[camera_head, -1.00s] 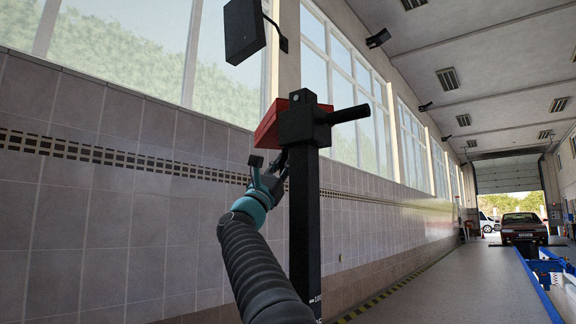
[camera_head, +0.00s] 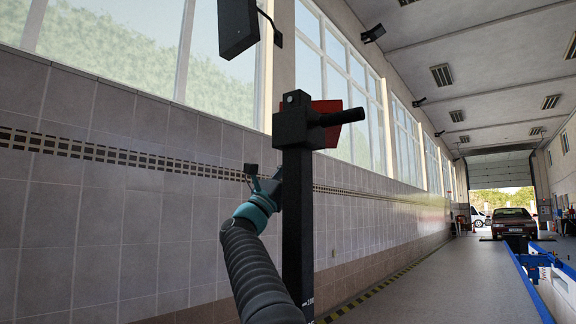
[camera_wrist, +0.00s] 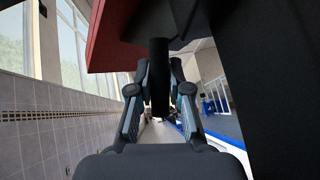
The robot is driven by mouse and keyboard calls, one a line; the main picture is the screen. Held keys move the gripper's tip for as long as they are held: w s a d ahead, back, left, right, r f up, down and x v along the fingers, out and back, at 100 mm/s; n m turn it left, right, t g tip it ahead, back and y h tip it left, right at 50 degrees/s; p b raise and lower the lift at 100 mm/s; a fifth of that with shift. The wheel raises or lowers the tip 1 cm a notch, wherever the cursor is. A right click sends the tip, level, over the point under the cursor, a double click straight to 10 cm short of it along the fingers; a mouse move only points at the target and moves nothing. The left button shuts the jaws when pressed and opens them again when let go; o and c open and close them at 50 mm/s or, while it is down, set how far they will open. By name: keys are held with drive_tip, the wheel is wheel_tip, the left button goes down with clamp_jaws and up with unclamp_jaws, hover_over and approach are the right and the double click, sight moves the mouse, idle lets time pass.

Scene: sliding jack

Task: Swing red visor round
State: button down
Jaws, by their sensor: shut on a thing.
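The red visor (camera_head: 330,126) shows behind and to the right of the black head block on the post (camera_head: 298,215). It is partly hidden by that block and its black side handle (camera_head: 343,116). In the wrist view the red visor (camera_wrist: 106,38) fills the upper left, above my gripper. My gripper (camera_wrist: 159,80) is shut on a dark upright bar (camera_wrist: 159,62) that hangs below the visor. In the head view my gripper (camera_head: 277,186) is just left of the post, its fingertips hidden behind it.
A tiled wall (camera_head: 120,210) with windows runs along the left. A dark box (camera_head: 237,28) hangs above left of the post. A blue lift (camera_head: 530,270) and a red car (camera_head: 514,222) are far to the right. The floor (camera_head: 440,285) between is clear.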

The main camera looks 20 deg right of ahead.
drive_tip(key=shift+s+d+m+g+h+p, duration=0.2)
drive_tip(key=shift+d+m+g, duration=0.3)
drive_tip(key=shift+g, duration=0.7)
drive_tip(key=shift+s+d+m+g+h+p, duration=0.2)
drive_tip(key=shift+d+m+g+p, duration=0.25)
drive_tip(key=shift+g, duration=0.75)
drive_tip(key=shift+s+d+m+g+h+p, duration=0.15)
drive_tip(key=shift+s+d+m+g, duration=0.3)
drive_tip(key=shift+g, duration=0.75)
drive_tip(key=shift+w, duration=0.15)
drive_tip(key=c, duration=1.1)
unclamp_jaws()
drive_tip(key=shift+a, duration=0.1)
drive_tip(key=shift+f, duration=0.1)
drive_tip(key=v, duration=1.2)
